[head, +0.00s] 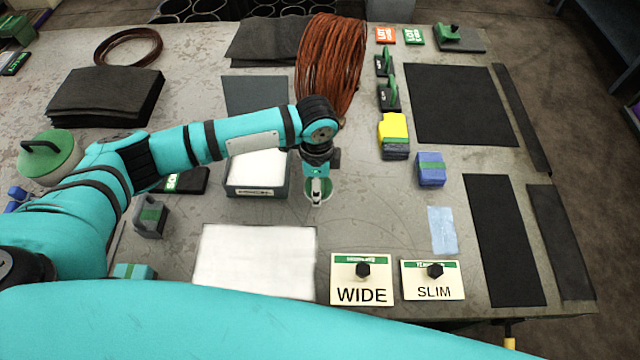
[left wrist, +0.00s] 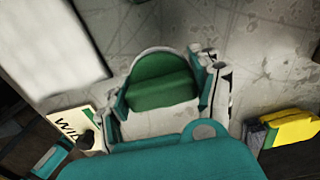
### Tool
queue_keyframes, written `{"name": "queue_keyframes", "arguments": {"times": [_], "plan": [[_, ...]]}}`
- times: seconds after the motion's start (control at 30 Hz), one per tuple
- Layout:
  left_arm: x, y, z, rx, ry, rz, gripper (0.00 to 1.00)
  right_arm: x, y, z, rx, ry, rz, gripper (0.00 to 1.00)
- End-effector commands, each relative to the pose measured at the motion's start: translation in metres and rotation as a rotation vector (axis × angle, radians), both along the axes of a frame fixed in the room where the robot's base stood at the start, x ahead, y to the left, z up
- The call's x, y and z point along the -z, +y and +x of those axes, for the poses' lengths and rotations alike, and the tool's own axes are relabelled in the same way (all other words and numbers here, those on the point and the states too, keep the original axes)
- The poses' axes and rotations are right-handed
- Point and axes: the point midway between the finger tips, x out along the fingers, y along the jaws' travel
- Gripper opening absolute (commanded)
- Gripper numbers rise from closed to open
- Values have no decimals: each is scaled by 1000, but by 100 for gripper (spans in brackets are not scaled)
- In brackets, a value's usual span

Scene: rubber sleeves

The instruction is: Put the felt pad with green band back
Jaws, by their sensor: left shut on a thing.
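My left gripper (head: 317,192) points down over the middle of the table, right of the label-fronted grey box. It is shut on a rounded green and pale piece, which I take to be the felt pad with green band (head: 318,184). In the left wrist view the pad's green part (left wrist: 160,85) shows between the fingers, with a pale rim around it. The fingers hide part of the pad, and I cannot tell whether it touches the table. My right gripper is not in view.
The grey box (head: 257,191) holds white sheets. A white sheet (head: 255,262) and the WIDE (head: 361,280) and SLIM (head: 433,280) plates lie in front. Yellow (head: 394,130) and blue (head: 431,169) blocks stand right. A brown wire coil (head: 333,60) is behind. Table around the gripper is bare.

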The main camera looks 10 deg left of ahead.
Motion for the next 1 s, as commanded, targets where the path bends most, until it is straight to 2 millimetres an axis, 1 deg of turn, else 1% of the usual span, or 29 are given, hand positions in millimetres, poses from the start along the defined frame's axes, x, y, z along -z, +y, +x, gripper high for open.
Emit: {"name": "queue_keyframes", "arguments": {"times": [0.03, 0.17, 0.43, 0.83, 0.87, 1.0], "plan": [[0, -2, 7, 0, 0, 0, 33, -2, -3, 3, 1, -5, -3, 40], [2, -3, 15, 0, 0, 1, 33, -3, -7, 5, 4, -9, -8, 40], [34, -2, 15, 0, 1, 2, 33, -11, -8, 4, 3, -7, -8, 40], [41, -3, 14, 1, 0, 1, 33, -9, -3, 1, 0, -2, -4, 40], [41, -2, 14, 2, 0, 1, 65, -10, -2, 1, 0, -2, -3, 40], [40, -2, 14, 2, 0, 1, 84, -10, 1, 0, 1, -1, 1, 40]]}}
